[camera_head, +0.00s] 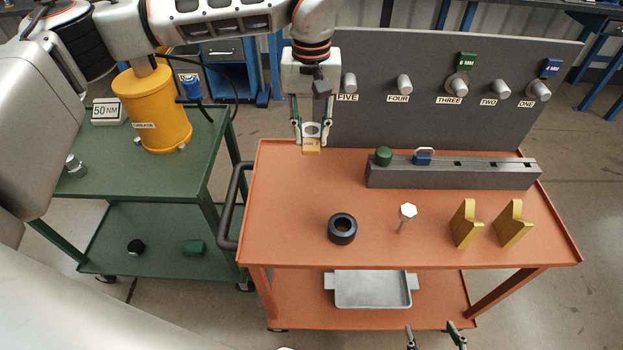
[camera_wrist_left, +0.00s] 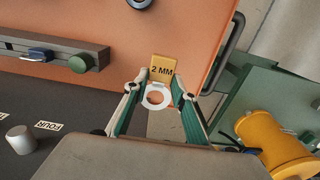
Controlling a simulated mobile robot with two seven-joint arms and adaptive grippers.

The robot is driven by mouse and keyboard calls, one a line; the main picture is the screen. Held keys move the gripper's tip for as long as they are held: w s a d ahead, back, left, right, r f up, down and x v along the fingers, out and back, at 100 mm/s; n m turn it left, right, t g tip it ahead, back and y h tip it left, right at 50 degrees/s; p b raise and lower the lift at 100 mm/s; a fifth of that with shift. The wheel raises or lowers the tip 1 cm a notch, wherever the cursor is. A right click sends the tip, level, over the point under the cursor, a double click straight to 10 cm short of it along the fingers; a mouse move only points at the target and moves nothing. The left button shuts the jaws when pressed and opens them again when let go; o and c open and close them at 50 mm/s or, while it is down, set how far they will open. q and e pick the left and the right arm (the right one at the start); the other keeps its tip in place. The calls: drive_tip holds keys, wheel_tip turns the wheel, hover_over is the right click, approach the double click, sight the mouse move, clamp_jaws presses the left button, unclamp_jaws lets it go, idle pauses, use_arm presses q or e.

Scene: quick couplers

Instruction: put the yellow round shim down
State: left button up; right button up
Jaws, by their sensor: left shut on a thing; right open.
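The yellow round shim (camera_head: 311,148) has a pale ring and a yellow tag; in the left wrist view the tag (camera_wrist_left: 162,69) reads 2 MM. My left gripper (camera_head: 312,138) is shut on the shim's ring, with the tag sticking out past the fingertips. It holds the shim at the back left corner of the orange table (camera_head: 290,215), left of the grey slotted rail (camera_head: 450,176). I cannot tell whether the tag touches the tabletop. My right gripper (camera_head: 435,338) is open and empty at the bottom edge of the head view, in front of the table.
A grey board (camera_head: 440,125) with labelled pegs stands behind the table. Green (camera_head: 466,61) and blue (camera_head: 550,68) tagged shims hang there. A black ring (camera_head: 342,229), a white-headed bolt (camera_head: 407,212) and two gold blocks (camera_head: 466,224) stand in front. The tabletop's left part is clear.

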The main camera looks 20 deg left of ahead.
sight(311, 138)
use_arm(q)
wheel_tip(311, 138, down, 11)
drive_tip(key=shift+f, duration=0.1)
drive_tip(key=shift+w+f, duration=0.1)
drive_tip(key=shift+f, duration=0.3)
drive_tip(key=shift+f+b, duration=0.35)
drive_tip(key=shift+f, duration=1.45)
drive_tip(key=shift+f, duration=0.15)
drive_tip(key=o, duration=1.1)
wheel_tip(311, 138, up, 12)
drive_tip(key=shift+r+p, duration=0.15)
drive_tip(key=shift+p, duration=0.2)
